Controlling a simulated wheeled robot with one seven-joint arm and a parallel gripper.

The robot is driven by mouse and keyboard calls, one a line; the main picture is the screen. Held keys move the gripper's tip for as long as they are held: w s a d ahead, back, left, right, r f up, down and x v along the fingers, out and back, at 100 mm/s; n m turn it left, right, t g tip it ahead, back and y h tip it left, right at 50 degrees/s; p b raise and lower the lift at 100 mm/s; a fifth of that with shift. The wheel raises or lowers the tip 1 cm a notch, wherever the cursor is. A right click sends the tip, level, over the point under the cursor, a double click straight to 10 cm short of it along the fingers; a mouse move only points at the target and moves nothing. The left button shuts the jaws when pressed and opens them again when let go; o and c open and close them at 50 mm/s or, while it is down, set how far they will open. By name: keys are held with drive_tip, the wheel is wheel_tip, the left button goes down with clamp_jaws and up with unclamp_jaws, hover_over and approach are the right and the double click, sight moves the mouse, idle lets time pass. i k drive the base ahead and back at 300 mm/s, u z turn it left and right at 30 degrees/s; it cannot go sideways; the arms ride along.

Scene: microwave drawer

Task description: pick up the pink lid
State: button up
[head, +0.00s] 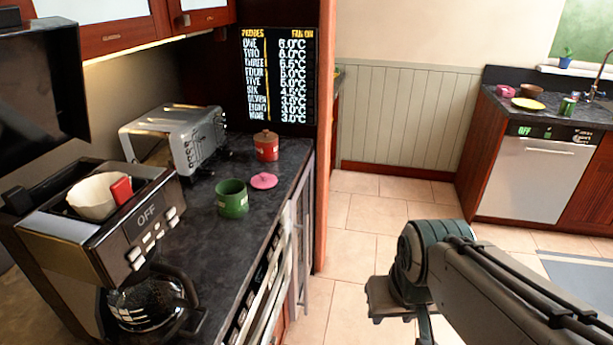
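The pink lid (264,181) lies flat on the dark countertop (205,200) near its front edge, with a small knob on top. A green canister (232,199) stands in front of it to the left, and a red canister (266,146) with a brown lid stands behind it. My arm enters at the lower right, over the floor and well apart from the counter. The fingertips of my gripper are not visible; the arm runs out of the bottom of the picture.
A coffee maker (146,215) stands at the near left of the counter. A silver toaster (178,138) stands behind it. A tall wooden panel (322,130) closes the counter's far end. Open tiled floor (375,215) lies to the right, before another counter with a dishwasher (535,178).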

sight(263, 181)
drive_tip(key=z, duration=1)
drive_tip(key=i, duration=1.2)
drive_tip(key=u, duration=1.2)
drive_tip(key=i, duration=0.75)
drive_tip(key=u, duration=0.75)
drive_tip(key=i, duration=0.45)
drive_tip(key=z, duration=0.1)
